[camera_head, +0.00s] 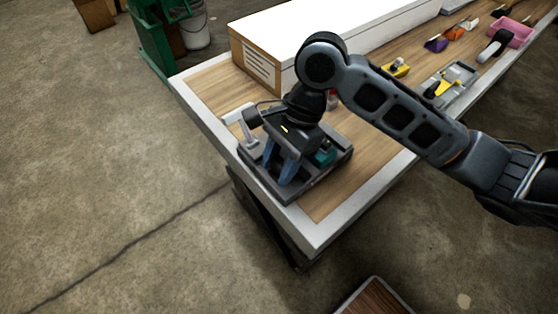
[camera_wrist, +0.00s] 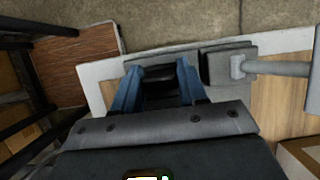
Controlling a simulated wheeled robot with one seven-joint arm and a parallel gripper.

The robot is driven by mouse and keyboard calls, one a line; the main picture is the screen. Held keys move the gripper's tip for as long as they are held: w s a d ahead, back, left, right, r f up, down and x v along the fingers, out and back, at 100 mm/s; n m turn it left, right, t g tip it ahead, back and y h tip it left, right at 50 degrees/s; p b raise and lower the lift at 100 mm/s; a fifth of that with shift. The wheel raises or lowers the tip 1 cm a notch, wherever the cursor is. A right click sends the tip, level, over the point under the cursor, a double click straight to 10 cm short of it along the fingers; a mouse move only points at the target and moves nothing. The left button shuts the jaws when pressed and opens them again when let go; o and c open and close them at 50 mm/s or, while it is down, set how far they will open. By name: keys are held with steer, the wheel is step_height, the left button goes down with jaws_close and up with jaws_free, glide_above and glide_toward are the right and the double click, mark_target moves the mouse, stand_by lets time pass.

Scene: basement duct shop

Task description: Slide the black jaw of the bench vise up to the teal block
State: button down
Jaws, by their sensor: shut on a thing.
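The bench vise (camera_head: 322,180) is a grey base on the near corner of the workbench. The teal block (camera_head: 325,155) sits on it, just right of my gripper (camera_head: 282,175) in the head view, partly covered by the hand. My gripper's blue fingers point down over the vise and are shut on the black jaw (camera_wrist: 158,74), which shows between them in the wrist view (camera_wrist: 158,98). The vise's light handle (camera_head: 234,114) stands at the left end; it also shows in the wrist view (camera_wrist: 280,67). The teal block is hidden in the wrist view, and its gap to the jaw cannot be judged.
The workbench (camera_head: 368,190) has a pale edge close to the vise. A long white box (camera_head: 330,35) lies behind my arm. A grey tray (camera_head: 460,85), a yellow item (camera_head: 396,68) and a pink bin (camera_head: 512,32) are farther right. Bare wood lies right of the vise.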

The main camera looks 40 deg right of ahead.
steer(key=shift+d, duration=2.45)
steer(key=c, duration=0.7)
jaws_free()
steer(key=v, duration=0.7)
steer(key=shift+d+r+p, duration=0.2)
steer(key=shift+r+p, duration=0.15)
